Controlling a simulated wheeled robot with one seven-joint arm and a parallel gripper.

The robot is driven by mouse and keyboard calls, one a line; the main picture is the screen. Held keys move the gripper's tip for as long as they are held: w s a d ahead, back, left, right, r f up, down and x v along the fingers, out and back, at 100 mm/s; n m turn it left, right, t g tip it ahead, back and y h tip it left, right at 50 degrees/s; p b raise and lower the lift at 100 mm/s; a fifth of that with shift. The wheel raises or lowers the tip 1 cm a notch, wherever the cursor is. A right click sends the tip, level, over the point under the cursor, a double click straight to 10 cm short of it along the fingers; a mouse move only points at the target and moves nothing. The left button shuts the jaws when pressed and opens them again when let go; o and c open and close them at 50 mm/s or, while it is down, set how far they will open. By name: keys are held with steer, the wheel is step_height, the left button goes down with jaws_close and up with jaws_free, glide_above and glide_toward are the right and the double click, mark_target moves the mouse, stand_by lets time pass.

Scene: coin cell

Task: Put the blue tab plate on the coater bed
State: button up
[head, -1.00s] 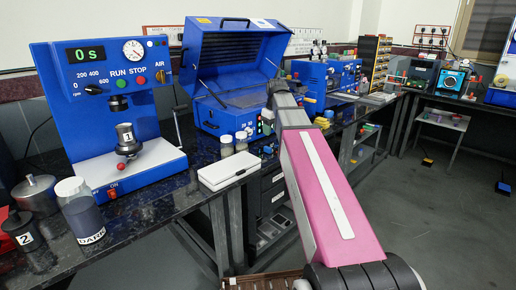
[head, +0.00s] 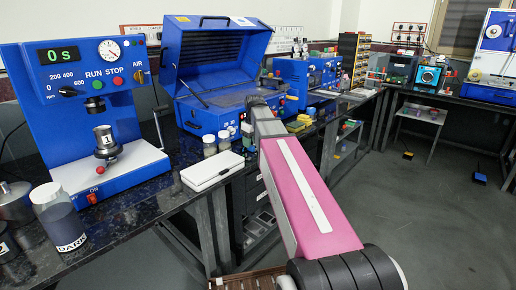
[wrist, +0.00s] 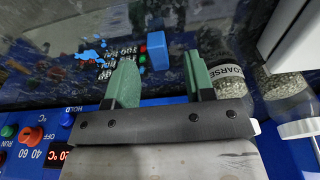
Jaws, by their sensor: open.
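My gripper (wrist: 160,72) shows in the wrist view with two green fingers spread apart and nothing held between them. A small blue block (wrist: 153,56) appears between and beyond the fingertips, over a dark glossy surface; I cannot tell whether it is the blue tab plate. In the head view my arm reaches toward the blue machine with the raised lid (head: 215,60), and my fingers are not clearly visible there. The flat bed (head: 225,105) of that machine lies under the lid; I cannot tell whether it is the coater bed.
A jar labelled COARSE (wrist: 230,75) stands close beside the right finger. A panel with a red knob (wrist: 30,134) is at lower left. A white case (head: 212,171) lies on the bench front. A blue spin machine (head: 75,125) stands at left. Open floor (head: 400,220) is at right.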

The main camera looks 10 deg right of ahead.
steer(key=shift+w+f, duration=0.2)
steer(key=shift+f, duration=1.2)
jaws_close()
